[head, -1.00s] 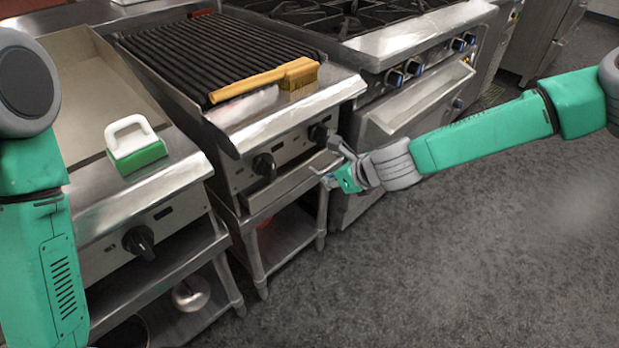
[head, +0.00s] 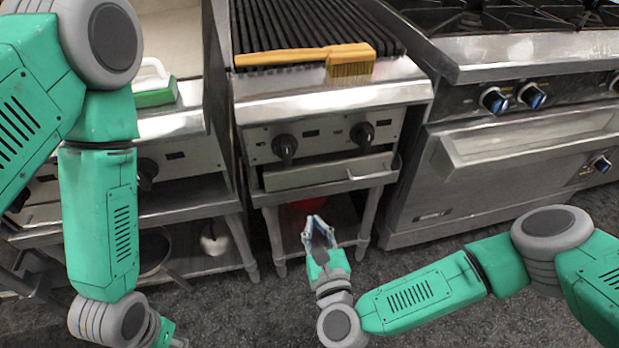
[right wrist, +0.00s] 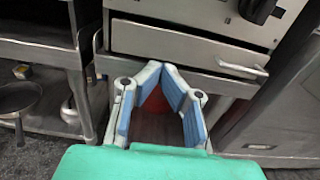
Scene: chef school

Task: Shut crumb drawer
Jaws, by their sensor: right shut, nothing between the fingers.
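The crumb drawer (head: 325,172) is the wide, low steel front under the two knobs of the charbroiler. In the right wrist view the drawer front (right wrist: 180,46) spans the top, with a small bar handle (right wrist: 243,68) at its right. It sits close to the frame; I cannot tell whether a small gap remains. My right gripper (head: 316,222) is shut and empty, below and in front of the drawer, apart from it. Its fingertips (right wrist: 168,68) meet in the right wrist view. My left gripper (head: 172,338) shows only partly at the bottom left; its fingers are unclear.
A wooden-handled brush (head: 310,56) lies on the charbroiler front. A green-and-white scrubber (head: 154,88) rests on the griddle at left. A range (head: 530,130) with an oven handle stands at right. Stand legs and a lower shelf are below the drawer.

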